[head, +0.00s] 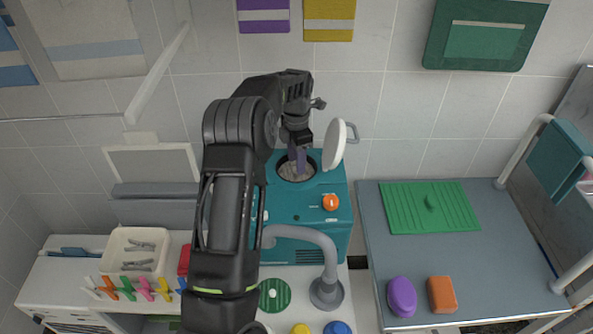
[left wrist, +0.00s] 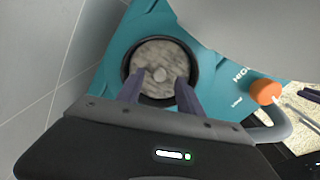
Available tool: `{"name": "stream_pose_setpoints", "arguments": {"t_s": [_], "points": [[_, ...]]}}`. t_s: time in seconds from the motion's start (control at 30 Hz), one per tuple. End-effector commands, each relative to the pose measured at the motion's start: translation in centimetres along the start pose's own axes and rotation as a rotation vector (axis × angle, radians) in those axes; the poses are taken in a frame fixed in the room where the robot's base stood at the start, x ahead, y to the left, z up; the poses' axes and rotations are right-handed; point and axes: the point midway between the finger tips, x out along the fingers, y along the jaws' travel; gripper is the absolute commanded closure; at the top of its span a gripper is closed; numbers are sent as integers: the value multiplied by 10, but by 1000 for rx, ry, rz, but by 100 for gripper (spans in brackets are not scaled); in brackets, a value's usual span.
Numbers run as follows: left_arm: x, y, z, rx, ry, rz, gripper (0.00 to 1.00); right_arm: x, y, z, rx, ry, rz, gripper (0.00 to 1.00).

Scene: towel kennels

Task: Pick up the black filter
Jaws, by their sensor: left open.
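The black filter (head: 291,175) appears to be the round piece in the top opening of the teal machine (head: 335,225). It has a dark rim, and its face is covered with mottled grey, lint-like material. In the left wrist view the filter (left wrist: 150,52) shows a small pale knob at its middle. My left gripper (head: 297,158) points down over the opening.
The white round lid (head: 334,145) stands open right of the opening, close to my gripper. An orange knob (head: 331,202) is on the machine. A grey bent pipe (head: 315,240) stands in front. The grey table (head: 400,255) at right holds a green mat (head: 405,208) and two brushes or sponges.

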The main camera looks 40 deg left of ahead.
Motion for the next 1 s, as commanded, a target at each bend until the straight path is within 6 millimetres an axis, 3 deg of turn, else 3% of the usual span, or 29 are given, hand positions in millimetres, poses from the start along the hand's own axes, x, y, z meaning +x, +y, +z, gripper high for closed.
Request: {"name": "stream_pose_setpoints", "arguments": {"t_s": [0.2, 0.77, 1.0], "points": [[20, 0, 0, 0, 1, 1, 57, -5, -2, 1, 1, -2, 2, 64], [20, 0, 0, 0, 0, 1, 57, -5, -1, 1, 1, -2, 2, 64], [20, 0, 0, 0, 0, 1, 75, -5, -1, 1, 1, -1, 2, 64]]}}
